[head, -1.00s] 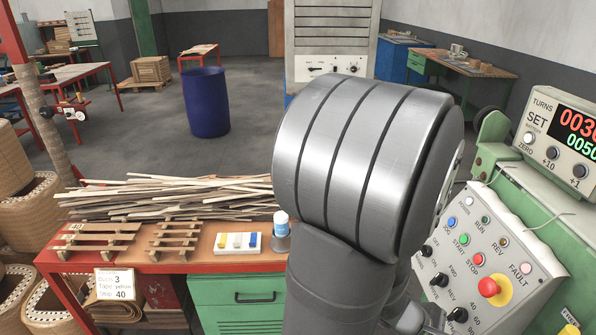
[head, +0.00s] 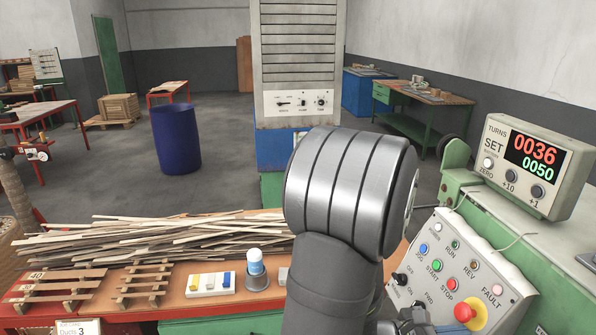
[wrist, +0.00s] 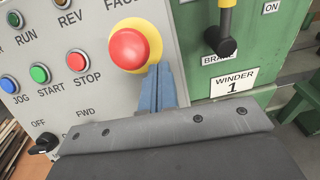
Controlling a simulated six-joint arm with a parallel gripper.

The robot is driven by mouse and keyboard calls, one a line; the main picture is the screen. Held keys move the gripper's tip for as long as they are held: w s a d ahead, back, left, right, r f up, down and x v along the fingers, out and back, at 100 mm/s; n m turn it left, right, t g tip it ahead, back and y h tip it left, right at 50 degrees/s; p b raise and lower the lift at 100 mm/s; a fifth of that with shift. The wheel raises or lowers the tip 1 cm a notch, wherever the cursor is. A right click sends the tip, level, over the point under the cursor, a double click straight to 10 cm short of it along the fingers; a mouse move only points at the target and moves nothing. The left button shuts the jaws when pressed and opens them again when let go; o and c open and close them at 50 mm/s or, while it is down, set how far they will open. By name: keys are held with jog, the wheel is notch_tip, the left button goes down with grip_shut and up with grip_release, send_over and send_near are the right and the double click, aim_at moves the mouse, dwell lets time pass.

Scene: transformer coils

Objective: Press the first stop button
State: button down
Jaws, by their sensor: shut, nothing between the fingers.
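The control panel (head: 420,265) carries a small red STOP button (head: 452,284), which also shows in the wrist view (wrist: 80,62) beside the green START button (wrist: 40,74). A large red mushroom button (wrist: 128,50) on a yellow ring sits to the right of STOP; the head view shows it low on the panel (head: 465,312). My gripper (wrist: 160,72) is shut and empty, its blue fingers together. In the wrist view its tips overlap the panel's right edge, just below and right of the yellow ring. I cannot tell whether they touch.
The counter box (head: 530,165) reads 0036 in red and 0050 in green. A "WINDER 1" label (wrist: 233,83) and a brake lever (wrist: 222,35) are right of my fingers. A red bench (head: 180,290) with wooden strips stands at left.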

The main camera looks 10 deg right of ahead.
jog(key=shift+w+r, duration=0.15)
dwell(0.6)
jog(key=shift+s+a+r, duration=0.25)
jog(key=shift+a+r, duration=0.05)
jog(key=shift+a, duration=0.05)
jog(key=t+y, duration=0.1)
jog(key=y, duration=0.2)
send_near(450, 285)
jog(key=r+v, duration=0.1)
jog(key=v, duration=0.5)
jog(key=shift+s+a+n, duration=0.1)
jog(key=shift+a+n, duration=0.2)
jog(key=shift+a, duration=0.2)
jog(key=x, duration=1.4)
jog(key=shift+f, duration=0.2)
